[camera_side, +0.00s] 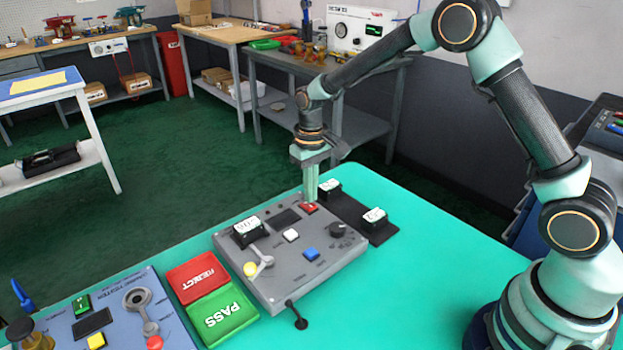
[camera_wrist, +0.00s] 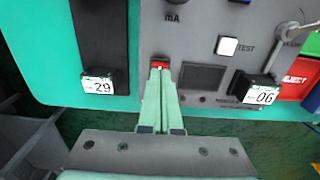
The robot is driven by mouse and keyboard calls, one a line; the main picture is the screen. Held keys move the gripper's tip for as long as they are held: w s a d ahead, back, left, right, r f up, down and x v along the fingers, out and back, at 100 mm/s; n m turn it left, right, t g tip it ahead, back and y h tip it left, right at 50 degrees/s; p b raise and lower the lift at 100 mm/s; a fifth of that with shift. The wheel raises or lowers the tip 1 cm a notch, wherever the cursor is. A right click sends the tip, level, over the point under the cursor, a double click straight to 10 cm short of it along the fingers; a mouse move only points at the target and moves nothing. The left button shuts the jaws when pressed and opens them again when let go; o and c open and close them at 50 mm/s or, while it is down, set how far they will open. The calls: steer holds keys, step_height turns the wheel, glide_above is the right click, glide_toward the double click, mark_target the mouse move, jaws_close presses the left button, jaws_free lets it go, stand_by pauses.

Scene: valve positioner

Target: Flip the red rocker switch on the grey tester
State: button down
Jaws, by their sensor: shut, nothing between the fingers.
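The grey tester (camera_side: 285,275) lies on the green table, with a white button, a blue button, a black knob, a small dark screen and a yellow-tipped lever on its top. The red rocker switch (camera_side: 309,208) is at its far edge, and it also shows in the wrist view (camera_wrist: 160,66), partly covered by my fingers. My gripper (camera_side: 311,198) points straight down with its fingers together and empty. Its fingertips (camera_wrist: 160,72) are at the switch; I cannot tell whether they touch it. Which way the rocker is tilted is hidden.
A black rail (camera_side: 357,217) with two labelled black blocks lies right of the tester. Red REJECT (camera_side: 197,278) and green PASS (camera_side: 222,318) trays sit to its left, beside a blue-grey panel (camera_side: 120,318). A black lever (camera_side: 297,314) sticks out in front. The table's right side is clear.

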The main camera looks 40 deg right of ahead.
mark_target(311, 207)
steer(key=shift+f, duration=0.9)
stand_by(0.8)
steer(key=shift+r, duration=3.55)
steer(key=s+d+r+t, duration=0.2)
steer(key=s+r+t, duration=0.1)
steer(key=s+r, duration=0.65)
steer(key=s+d+r+t, duration=0.1)
steer(key=s+r+t, duration=0.1)
steer(key=s, duration=0.8)
steer(key=shift+d+r+t, duration=0.3)
steer(key=shift+d+r, duration=0.1)
steer(key=shift+r, duration=0.3)
